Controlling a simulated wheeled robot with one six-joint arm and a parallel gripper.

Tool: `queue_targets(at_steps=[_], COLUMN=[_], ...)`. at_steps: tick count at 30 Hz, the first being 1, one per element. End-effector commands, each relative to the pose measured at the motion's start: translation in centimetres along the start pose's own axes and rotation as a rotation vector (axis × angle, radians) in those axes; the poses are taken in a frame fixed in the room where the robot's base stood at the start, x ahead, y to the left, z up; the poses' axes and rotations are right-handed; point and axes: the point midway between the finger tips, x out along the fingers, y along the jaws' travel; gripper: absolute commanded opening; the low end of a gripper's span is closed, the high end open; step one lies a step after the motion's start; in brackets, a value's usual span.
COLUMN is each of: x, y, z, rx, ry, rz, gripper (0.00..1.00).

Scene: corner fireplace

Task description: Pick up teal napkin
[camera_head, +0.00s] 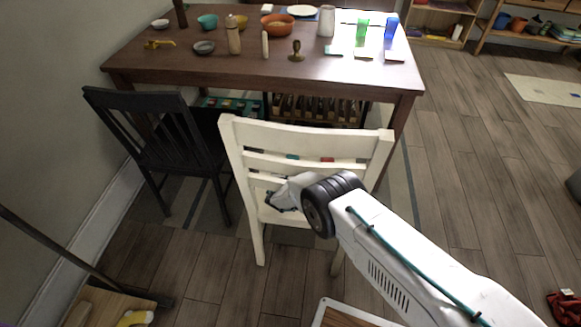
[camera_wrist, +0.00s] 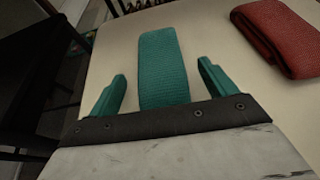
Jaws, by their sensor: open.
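The teal napkin (camera_wrist: 163,65) lies flat on the seat of the white chair in the wrist view, as a folded strip. My gripper (camera_wrist: 161,85) is open, with one teal finger on each side of the napkin and apart from it. The near end of the napkin is hidden behind the gripper body. In the head view my gripper (camera_head: 283,200) reaches to the back of the white chair (camera_head: 308,134), by its slats. The napkin cannot be made out clearly there.
A folded red cloth (camera_wrist: 277,37) lies to the right on the same seat (camera_wrist: 214,48). A black chair (camera_head: 160,137) stands left of the white one. The brown table (camera_head: 211,73) behind holds dishes, bottles and cups. The wooden floor (camera_head: 480,160) at right is mostly clear.

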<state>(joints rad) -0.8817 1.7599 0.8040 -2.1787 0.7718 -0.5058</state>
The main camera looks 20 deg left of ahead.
Motion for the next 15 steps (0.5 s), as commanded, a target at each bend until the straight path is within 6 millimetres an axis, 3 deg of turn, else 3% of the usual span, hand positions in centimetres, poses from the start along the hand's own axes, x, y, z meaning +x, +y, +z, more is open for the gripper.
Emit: queue_targets(at_steps=[11,15], x=[0.82,0.81], y=[-0.04,-0.03], z=[0.02,0.03], rx=[-0.001,-0.001], ry=[0.000,0.000], rz=[0.000,0.000], gripper=[0.84,0.45])
